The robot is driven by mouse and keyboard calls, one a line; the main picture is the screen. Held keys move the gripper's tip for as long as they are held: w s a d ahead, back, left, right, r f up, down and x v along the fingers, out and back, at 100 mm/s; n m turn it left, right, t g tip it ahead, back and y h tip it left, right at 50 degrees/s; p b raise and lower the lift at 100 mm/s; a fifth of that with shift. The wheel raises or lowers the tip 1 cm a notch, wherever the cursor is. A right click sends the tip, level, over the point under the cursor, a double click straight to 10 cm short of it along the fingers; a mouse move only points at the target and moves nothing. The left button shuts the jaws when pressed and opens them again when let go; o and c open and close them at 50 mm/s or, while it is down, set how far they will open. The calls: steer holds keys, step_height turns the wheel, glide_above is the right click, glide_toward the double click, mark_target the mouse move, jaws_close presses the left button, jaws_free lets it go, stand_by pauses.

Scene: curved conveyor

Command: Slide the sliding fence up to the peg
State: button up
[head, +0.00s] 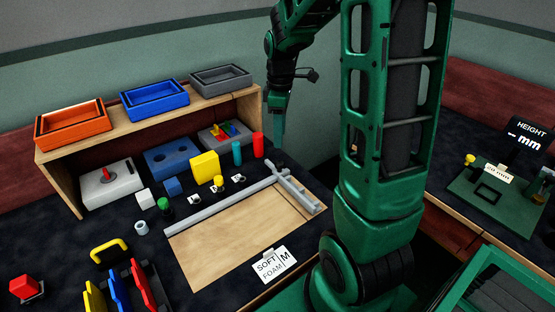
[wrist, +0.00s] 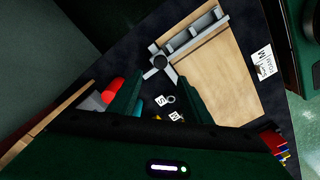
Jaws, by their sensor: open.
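A pale wooden board (head: 235,232) lies on the dark bench, and its corner shows in the wrist view (wrist: 232,75). A long grey bar (head: 225,207) runs along its far edge. A shorter grey slotted rail (head: 303,196) lies along its right end, also seen in the wrist view (wrist: 195,34). The bar and rail meet near the far right corner, by a dark round knob (wrist: 160,62). I cannot tell which part is the sliding fence or which is the peg. My gripper (head: 279,128) is above and beyond that corner, open and empty, fingers pointing down.
Red (head: 258,145) and teal (head: 237,153) cylinders and a yellow block (head: 205,167) stand left of my gripper. A wooden shelf (head: 150,120) carries several trays behind. A soft foam card (head: 272,264) lies at the board's front edge.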

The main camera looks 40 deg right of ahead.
mark_target(280, 163)
step_height(280, 163, down, 10)
steer(key=shift+f, duration=0.25)
stand_by(0.4)
